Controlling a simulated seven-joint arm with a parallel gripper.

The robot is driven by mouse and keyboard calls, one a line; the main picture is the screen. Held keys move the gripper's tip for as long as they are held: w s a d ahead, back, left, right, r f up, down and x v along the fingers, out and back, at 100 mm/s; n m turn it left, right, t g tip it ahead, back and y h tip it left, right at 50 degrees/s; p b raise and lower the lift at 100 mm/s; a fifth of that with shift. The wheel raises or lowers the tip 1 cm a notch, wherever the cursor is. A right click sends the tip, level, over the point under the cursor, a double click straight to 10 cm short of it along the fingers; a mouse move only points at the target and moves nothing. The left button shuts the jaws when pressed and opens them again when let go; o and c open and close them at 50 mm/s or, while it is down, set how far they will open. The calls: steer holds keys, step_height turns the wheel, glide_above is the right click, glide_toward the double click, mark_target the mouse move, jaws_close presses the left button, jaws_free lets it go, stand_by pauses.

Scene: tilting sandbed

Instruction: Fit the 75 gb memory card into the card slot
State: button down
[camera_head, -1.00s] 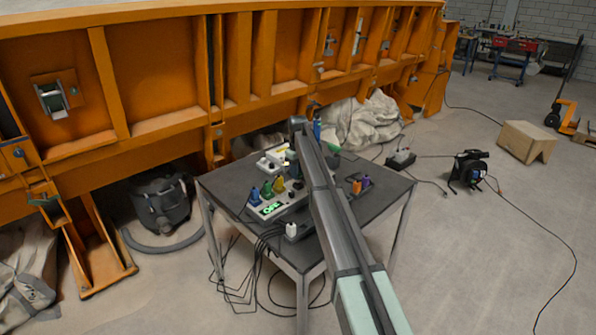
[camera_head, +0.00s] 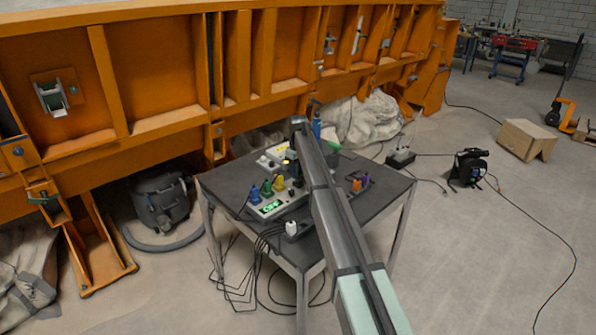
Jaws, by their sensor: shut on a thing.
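My arm reaches from the lower right over the dark table (camera_head: 385,213). Its end is above the table's back half. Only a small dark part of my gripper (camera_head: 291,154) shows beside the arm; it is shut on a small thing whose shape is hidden. A pale device (camera_head: 268,162) lies on the table just left of the gripper. I cannot make out the 75 gb memory card or the card slot at this size.
A power strip (camera_head: 292,198) with coloured plugs and a green lit display (camera_head: 270,206) lies left of my arm. A blue bottle-like thing (camera_head: 317,127) stands at the back. The orange sandbed wall (camera_head: 160,75) rises behind.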

steer(key=shift+f, duration=1)
stand_by(0.4)
steer(key=shift+c, duration=1.6)
jaws_free()
steer(key=shift+r, duration=0.15)
steer(key=shift+r, duration=3.9)
